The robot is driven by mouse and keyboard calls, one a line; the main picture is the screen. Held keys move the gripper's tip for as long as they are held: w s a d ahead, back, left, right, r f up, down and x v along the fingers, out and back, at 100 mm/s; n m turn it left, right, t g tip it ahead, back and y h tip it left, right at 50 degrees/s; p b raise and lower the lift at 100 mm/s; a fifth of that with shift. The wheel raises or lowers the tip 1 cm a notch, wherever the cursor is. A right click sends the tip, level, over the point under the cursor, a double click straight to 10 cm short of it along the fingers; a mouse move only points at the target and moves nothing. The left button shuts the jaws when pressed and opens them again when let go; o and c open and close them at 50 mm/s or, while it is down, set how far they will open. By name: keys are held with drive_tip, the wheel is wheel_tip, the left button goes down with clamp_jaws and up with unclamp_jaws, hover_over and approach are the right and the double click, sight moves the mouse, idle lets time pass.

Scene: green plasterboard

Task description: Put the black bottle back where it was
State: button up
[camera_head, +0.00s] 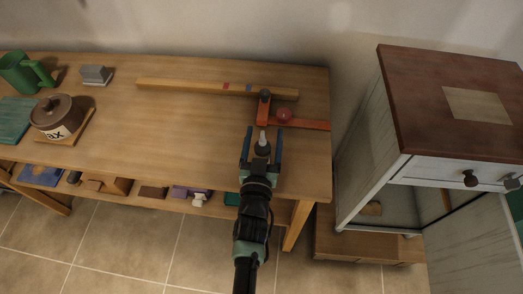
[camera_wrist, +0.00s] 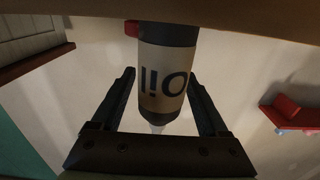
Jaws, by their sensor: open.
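The black bottle (camera_head: 262,147) stands near the right end of the wooden workbench (camera_head: 180,125). From above, its pale nozzle and dark shoulder show between the fingers of my gripper (camera_head: 264,130). In the wrist view the bottle (camera_wrist: 168,75) appears upside down, with dark ends and a beige label reading "Oil". Its base is by the brown surface at the top of that picture. My gripper (camera_wrist: 161,75) is open, with one finger on each side of the bottle. Gaps show beside the lower part of the bottle; contact near the fingertips is unclear.
A long wooden bar (camera_head: 190,86) lies along the back. A brown pot (camera_head: 57,115) and green can (camera_head: 22,72) stand left. A cabinet (camera_head: 450,100) stands right. The bench middle is clear.

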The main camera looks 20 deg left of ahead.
drive_tip(key=b+v, duration=0.1)
drive_tip(key=v, duration=1.1)
drive_tip(key=w+d+r+t, duration=0.1)
drive_tip(key=w+r+t, duration=0.15)
drive_tip(key=r, duration=0.75)
drive_tip(key=w+d+r+t, duration=0.15)
drive_tip(key=w+r, duration=0.25)
drive_tip(key=r, duration=0.7)
drive_tip(key=w+d+r+t, duration=0.15)
drive_tip(key=w+r, duration=0.25)
drive_tip(key=r, duration=0.6)
drive_tip(key=s+d+r+m+t+h, duration=0.1)
drive_tip(key=s+d+r, duration=0.2)
drive_tip(key=r, duration=0.6)
drive_tip(key=s+d+r+m+t+h, duration=0.1)
drive_tip(key=s+d+r+t+h, duration=0.1)
drive_tip(key=r, duration=0.7)
drive_tip(key=s+d+r+m+t+h, duration=0.1)
drive_tip(key=s+d+r, duration=0.3)
drive_tip(key=r, duration=0.5)
drive_tip(key=s+h, duration=0.1)
drive_tip(key=s, duration=0.1)
drive_tip(key=shift+s, duration=0.3)
drive_tip(key=shift+r+t, duration=0.1)
drive_tip(key=shift+t, duration=0.15)
